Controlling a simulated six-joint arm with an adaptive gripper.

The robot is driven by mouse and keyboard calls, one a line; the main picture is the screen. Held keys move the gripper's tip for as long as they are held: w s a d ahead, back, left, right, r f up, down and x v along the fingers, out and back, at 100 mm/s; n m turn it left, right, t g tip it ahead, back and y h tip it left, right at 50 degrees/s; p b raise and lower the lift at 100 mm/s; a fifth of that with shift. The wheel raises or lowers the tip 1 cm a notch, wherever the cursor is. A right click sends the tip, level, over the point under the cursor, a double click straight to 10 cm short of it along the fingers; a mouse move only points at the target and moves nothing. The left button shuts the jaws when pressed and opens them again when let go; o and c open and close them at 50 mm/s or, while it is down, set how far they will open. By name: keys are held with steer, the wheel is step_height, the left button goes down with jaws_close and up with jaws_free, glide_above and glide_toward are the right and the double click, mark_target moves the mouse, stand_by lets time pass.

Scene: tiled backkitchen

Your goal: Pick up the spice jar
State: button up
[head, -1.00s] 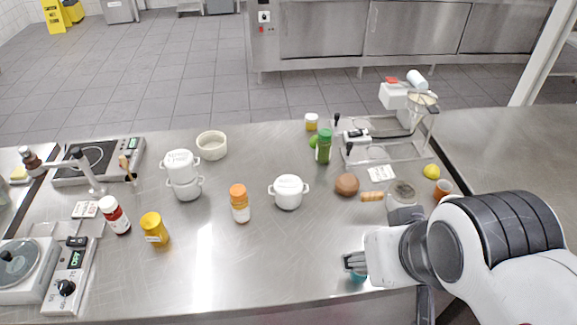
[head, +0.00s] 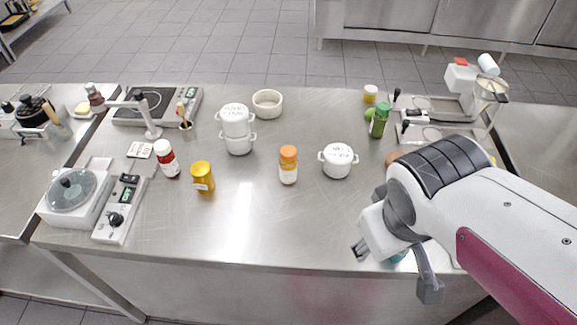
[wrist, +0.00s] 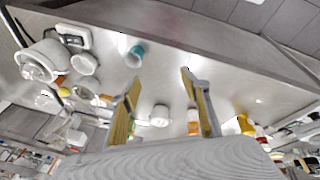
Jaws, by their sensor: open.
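Several jar-like things stand upright on the steel counter, and I cannot tell for sure which is the spice jar. An orange-capped jar with a pale label (head: 288,166) stands mid-counter; it also shows between the fingers in the wrist view (wrist: 193,123). A green jar (head: 379,121) stands farther back at right. A yellow jar (head: 202,177) and a red jar with a white cap (head: 166,158) stand at left. My gripper (head: 361,250) is open and empty near the counter's front edge, right of and nearer than the orange-capped jar. Its fingers (wrist: 160,80) point towards the counter.
A white lidded pot (head: 338,161) stands just right of the orange-capped jar, and stacked white pots (head: 237,131) to its left. A teal cup (head: 398,257) is partly hidden by my gripper. The counter's front middle is clear.

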steer(key=w+a+f+n+t+h, duration=0.1)
steer(key=w+a+f+n+h, duration=0.1)
steer(key=w+n, duration=0.5)
steer(key=n+t+y, duration=0.2)
steer(key=n+t, duration=0.4)
steer(key=n, duration=1.6)
glide_toward(285, 154)
steer(key=w+f, duration=0.1)
steer(key=w+d+f, duration=0.1)
steer(key=w, duration=0.1)
steer(key=shift+d+f, duration=0.25)
steer(key=shift+d, duration=0.05)
steer(key=shift+a+r+n+y, duration=0.15)
steer(key=shift+a+n+y, duration=0.3)
steer(key=shift+n, duration=0.45)
steer(key=shift+w, duration=0.1)
steer(key=shift+x, duration=1.25)
